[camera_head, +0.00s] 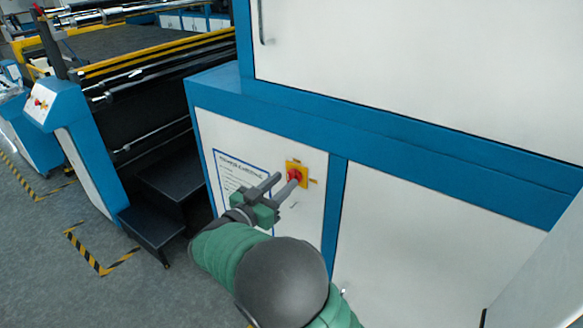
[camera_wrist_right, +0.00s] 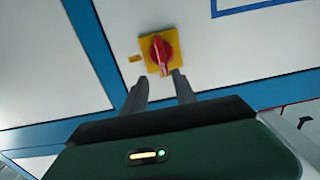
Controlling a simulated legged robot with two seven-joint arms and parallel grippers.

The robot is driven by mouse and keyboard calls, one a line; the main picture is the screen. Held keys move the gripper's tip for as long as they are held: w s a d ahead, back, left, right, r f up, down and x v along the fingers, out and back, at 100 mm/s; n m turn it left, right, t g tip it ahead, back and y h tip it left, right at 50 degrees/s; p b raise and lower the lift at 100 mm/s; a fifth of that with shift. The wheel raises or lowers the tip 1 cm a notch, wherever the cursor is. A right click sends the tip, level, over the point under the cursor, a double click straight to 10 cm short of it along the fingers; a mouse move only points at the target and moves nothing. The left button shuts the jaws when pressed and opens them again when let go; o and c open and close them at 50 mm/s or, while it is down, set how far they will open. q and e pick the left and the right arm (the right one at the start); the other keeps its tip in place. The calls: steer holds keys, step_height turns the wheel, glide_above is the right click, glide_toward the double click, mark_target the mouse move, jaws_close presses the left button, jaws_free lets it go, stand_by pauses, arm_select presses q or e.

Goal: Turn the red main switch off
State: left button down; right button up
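The red main switch (camera_head: 294,174) is a red rotary knob on a yellow square plate (camera_head: 304,167), mounted on the white front panel of a blue-framed cabinet. It also shows in the right wrist view (camera_wrist_right: 161,53), where its handle stands roughly upright in the picture, tilted slightly. My right gripper (camera_head: 277,186) is in front of the panel, with its fingers pointing at the switch. In the right wrist view (camera_wrist_right: 160,84) the two fingers are apart with nothing between them, and the knob lies just beyond the tips. In the head view one finger partly covers the knob. My left gripper is out of view.
A blue-bordered notice (camera_head: 238,178) is on the panel left of the switch. Dark steps (camera_head: 150,225) and a roller machine (camera_head: 150,75) with a control post (camera_head: 55,100) stand at the left. Open grey floor with yellow-black markings (camera_head: 85,250) lies lower left.

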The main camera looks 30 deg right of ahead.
mark_target(288, 174)
steer(key=w+d+p, duration=0.1)
steer(key=w+d, duration=0.1)
steer(key=w, duration=0.1)
steer(key=shift+d+f, duration=0.1)
steer(key=shift+d, duration=0.05)
steer(key=shift+s, duration=0.25)
steer(key=shift+s+d, duration=0.3)
steer(key=shift+c, duration=0.6)
steer(key=shift+w+d, duration=0.1)
steer(key=shift+d, duration=0.1)
steer(key=c, duration=0.5)
steer(key=shift+w+a, duration=0.1)
steer(key=shift+a, duration=0.1)
jaws_close()
